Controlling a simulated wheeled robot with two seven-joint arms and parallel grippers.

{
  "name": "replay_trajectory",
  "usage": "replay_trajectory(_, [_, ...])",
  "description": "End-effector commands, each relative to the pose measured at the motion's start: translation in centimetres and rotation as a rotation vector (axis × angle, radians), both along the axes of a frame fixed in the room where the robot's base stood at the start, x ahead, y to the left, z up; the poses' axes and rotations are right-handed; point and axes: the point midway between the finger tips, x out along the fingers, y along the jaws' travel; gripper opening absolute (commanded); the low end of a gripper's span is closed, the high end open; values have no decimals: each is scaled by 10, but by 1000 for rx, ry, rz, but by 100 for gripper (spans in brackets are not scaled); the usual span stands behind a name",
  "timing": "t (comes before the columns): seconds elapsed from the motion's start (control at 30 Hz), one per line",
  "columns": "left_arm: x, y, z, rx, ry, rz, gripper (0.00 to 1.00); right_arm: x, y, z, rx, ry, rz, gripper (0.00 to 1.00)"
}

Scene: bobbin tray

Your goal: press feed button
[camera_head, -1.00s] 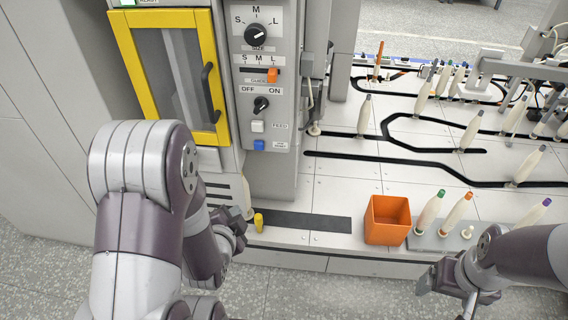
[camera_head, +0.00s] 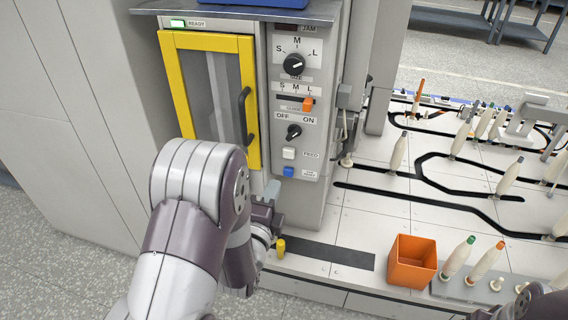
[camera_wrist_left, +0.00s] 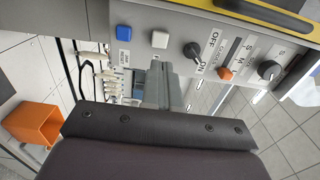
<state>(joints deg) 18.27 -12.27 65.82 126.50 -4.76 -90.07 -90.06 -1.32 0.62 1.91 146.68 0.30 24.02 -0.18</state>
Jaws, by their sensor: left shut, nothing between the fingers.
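The white feed button (camera_head: 288,153) sits on the grey control panel, beside its FEED label and above a blue button (camera_head: 288,171). In the left wrist view the white button (camera_wrist_left: 160,40) is at the top, right of the blue button (camera_wrist_left: 124,33). My left gripper (camera_head: 273,191) is low in front of the panel, below the blue button and partly hidden by my arm. In the left wrist view its closed fingers (camera_wrist_left: 160,80) are empty and appear just below the white button; contact is not visible. Only part of my right arm shows at the lower right edge.
Above the buttons are an OFF/ON knob (camera_head: 294,132), an orange slider (camera_head: 308,104) and a size knob (camera_head: 294,64). A yellow-framed door (camera_head: 168,95) stands left. A yellow peg (camera_head: 281,248), an orange bin (camera_head: 412,262) and several bobbins are on the lower deck.

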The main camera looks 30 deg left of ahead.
Motion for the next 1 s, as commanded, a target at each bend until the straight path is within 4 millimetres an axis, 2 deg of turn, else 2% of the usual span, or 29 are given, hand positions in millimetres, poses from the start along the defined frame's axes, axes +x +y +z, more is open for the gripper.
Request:
replay_trajectory(0.2, [47,11,-1,-1,-2,-1,0,0,0,-7,0,0,0,85])
replay_trajectory(0.43, [82,20,-1,-1,0,0,0,0,0,-12,0,0,0,85])
replay_trajectory(0.6, [93,22,-1,-1,1,0,0,0,0,-13,0,0,0,85])
replay_trajectory(1.0, [98,23,-1,-1,-1,0,0,0,0,-15,0,0,0,85])
